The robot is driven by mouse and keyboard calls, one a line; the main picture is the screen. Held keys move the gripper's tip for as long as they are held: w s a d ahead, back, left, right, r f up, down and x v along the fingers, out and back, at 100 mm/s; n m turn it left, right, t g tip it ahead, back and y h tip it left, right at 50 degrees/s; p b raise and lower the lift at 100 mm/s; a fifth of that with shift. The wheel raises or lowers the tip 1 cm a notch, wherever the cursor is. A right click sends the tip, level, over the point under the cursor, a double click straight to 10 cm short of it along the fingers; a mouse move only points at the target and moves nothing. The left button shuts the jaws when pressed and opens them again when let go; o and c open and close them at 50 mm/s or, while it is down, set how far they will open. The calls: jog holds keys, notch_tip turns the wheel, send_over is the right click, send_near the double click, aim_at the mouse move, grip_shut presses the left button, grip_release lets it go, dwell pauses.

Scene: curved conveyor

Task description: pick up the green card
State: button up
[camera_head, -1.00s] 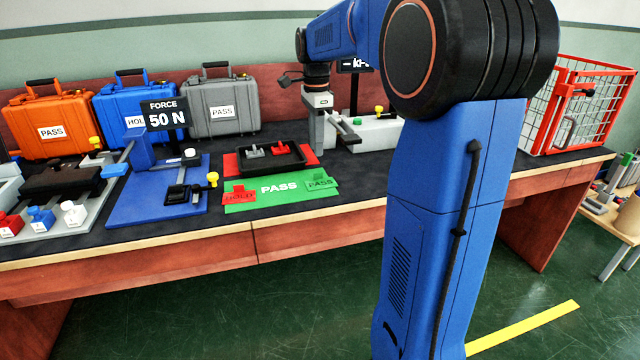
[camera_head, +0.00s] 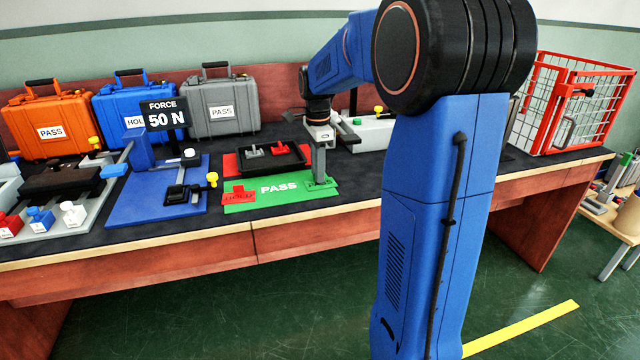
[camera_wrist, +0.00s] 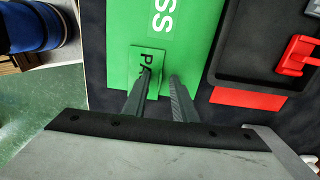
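The green card (camera_head: 331,184) lies at the right end of the green PASS mat (camera_head: 270,202). In the wrist view the card (camera_wrist: 138,57), lettered "PA", lies flat, its lower part covered by a finger. My gripper (camera_head: 319,178) points down with its fingertips at the card, and the wrist view shows the two fingers (camera_wrist: 161,77) apart. One finger crosses the card's face and the other is at its right edge. I see nothing held; the card's raised tab is hidden, and touch cannot be told.
A red HOLD card (camera_head: 239,194) lies at the mat's left end. Behind is a black tray (camera_head: 270,166) with a red and a grey piece, on a red mat (camera_head: 230,162). The table's front edge (camera_head: 300,217) is close.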

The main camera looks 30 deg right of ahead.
grip_shut()
jog(key=shift+r, duration=0.1)
